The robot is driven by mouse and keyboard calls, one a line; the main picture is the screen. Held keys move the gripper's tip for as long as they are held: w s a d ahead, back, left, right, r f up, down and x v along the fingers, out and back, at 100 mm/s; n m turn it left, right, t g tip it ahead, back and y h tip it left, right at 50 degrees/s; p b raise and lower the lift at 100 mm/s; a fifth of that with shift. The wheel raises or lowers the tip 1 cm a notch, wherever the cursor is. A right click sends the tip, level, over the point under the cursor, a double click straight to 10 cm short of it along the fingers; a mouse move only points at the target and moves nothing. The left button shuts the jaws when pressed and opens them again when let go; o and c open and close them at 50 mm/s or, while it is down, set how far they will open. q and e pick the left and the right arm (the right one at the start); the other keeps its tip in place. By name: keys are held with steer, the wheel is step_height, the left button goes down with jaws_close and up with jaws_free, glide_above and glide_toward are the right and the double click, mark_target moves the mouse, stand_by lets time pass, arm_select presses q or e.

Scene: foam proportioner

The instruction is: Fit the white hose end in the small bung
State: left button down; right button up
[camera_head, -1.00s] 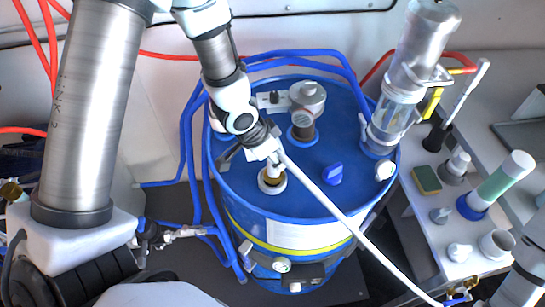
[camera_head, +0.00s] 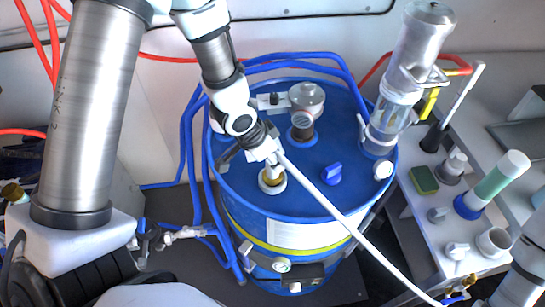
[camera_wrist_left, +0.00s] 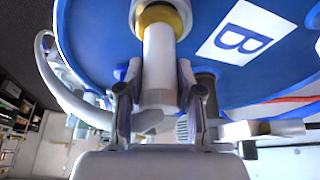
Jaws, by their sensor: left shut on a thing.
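The white hose (camera_head: 335,215) runs from my left gripper down to the lower right. My left gripper (camera_head: 268,158) is shut on the white hose end (camera_wrist_left: 160,62), just above the drum lid. The small bung (camera_head: 272,182) is a pale ring with a brass-coloured inside, near the front of the blue lid. In the left wrist view, the hose end points straight at the bung (camera_wrist_left: 162,14) and overlaps its brass-coloured opening. I cannot tell how deep it sits, or whether it only touches. My right gripper is not in view.
The blue drum (camera_head: 300,215) also carries a metal fitting (camera_head: 304,105), a blue knob (camera_head: 331,174) and a tall clear cylinder (camera_head: 390,115). Blue pipes (camera_head: 190,150) run around its left and back. A shelf at right holds several fittings and a sponge (camera_head: 424,180).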

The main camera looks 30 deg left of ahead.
arm_select(q)
steer(key=shift+w, duration=0.1)
stand_by(0.4)
steer(key=shift+f+b, duration=0.4)
steer(key=shift+f, duration=0.15)
steer(key=c, duration=1)
jaws_free()
steer(key=shift+c, duration=0.2)
